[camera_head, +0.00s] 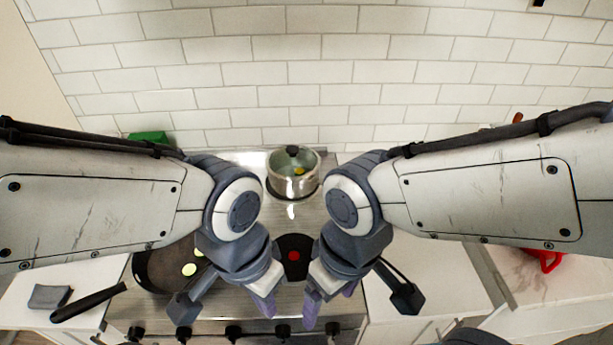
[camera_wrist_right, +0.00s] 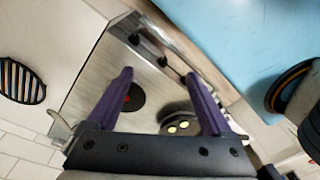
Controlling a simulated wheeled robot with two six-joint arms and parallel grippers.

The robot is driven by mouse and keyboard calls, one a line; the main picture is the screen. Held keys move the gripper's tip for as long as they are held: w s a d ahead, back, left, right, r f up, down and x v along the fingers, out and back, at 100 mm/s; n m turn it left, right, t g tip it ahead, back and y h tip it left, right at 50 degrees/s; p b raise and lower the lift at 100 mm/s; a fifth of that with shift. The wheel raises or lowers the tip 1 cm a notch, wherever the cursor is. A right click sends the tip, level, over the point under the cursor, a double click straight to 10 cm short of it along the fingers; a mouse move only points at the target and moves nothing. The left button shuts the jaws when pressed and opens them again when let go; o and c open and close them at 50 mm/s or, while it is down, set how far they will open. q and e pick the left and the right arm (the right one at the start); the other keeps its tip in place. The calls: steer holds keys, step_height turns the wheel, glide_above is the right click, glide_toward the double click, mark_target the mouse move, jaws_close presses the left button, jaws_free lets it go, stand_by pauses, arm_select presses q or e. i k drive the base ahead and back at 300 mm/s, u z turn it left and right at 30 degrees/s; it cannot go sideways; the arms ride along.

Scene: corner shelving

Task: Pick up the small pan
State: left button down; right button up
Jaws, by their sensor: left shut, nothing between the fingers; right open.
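A dark round disc with a red centre (camera_head: 293,256) lies on the stove between my grippers, partly hidden by them. It also shows in the right wrist view (camera_wrist_right: 133,98); I cannot tell whether it is the small pan or a burner plate. A larger dark pan (camera_head: 150,268) with pale green slices sits on the stove's left side, its black handle pointing front left; part of it shows in the right wrist view (camera_wrist_right: 173,107). My left gripper (camera_head: 268,304) is shut and empty. My right gripper (camera_head: 330,301) is open and empty, above the stove's front.
A steel pot with a glass lid (camera_head: 293,185) stands at the back of the stove. Knobs (camera_head: 233,332) line the stove's front. A grey cloth-like item (camera_head: 49,297) lies on the left counter. A red object (camera_head: 546,261) is at the right. The tiled wall is behind.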

mark_target(300, 189)
steer(key=u, duration=1.15)
steer(key=k, duration=0.65)
steer(key=z, duration=1.15)
steer(key=i, duration=0.5)
